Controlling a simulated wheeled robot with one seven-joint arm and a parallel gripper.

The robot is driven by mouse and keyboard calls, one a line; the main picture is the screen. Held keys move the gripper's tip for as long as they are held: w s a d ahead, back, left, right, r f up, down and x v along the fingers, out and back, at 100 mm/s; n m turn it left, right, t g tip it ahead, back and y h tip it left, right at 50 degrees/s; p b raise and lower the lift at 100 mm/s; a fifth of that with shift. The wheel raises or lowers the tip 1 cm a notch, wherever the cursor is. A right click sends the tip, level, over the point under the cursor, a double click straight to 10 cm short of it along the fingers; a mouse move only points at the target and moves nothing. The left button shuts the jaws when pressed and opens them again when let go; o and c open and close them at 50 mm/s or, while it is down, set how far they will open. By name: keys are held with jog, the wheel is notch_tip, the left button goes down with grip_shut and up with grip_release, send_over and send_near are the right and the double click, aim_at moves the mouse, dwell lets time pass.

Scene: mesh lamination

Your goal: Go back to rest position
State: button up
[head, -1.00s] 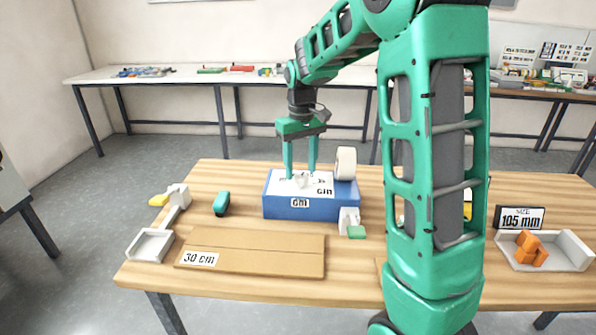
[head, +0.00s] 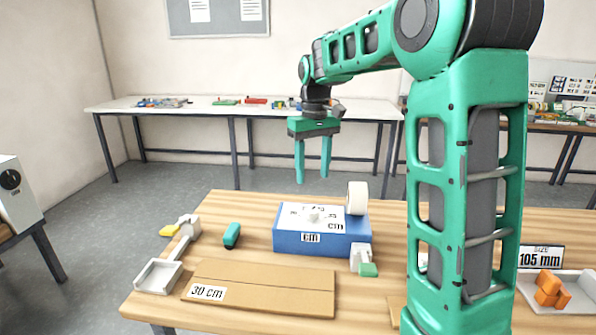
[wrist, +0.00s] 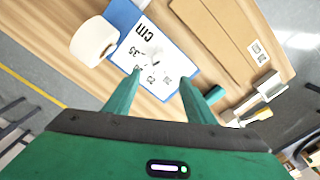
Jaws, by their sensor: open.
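My gripper (head: 313,180) is open and empty, pointing down in the air above the wooden table (head: 215,212). It hangs above and a little behind the blue box (head: 290,243), clear of it. My arm hides part of the table's right side.
A white roll (head: 357,198) stands at the box's right end. A brown board marked 30 cm (head: 265,287) lies in front. A teal object (head: 232,235) is at left. A white tray (head: 580,297) holds orange pieces (head: 551,289). The air around my gripper is clear.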

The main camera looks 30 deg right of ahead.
jog(key=s+d+f+m, duration=0.1)
jog(key=s+f+m, duration=0.2)
jog(key=s, duration=1.4)
jog(key=s+d+f+m, duration=0.1)
jog(key=s+f+m, duration=0.2)
jog(key=s+f, duration=0.4)
jog(key=s, duration=0.9)
jog(key=shift+s+d, duration=0.2)
jog(key=shift+s, duration=0.2)
jog(key=shift+f, duration=0.1)
jog(key=shift+w+f, duration=0.25)
jog(key=shift+w, duration=0.35)
jog(key=shift+c, duration=0.4)
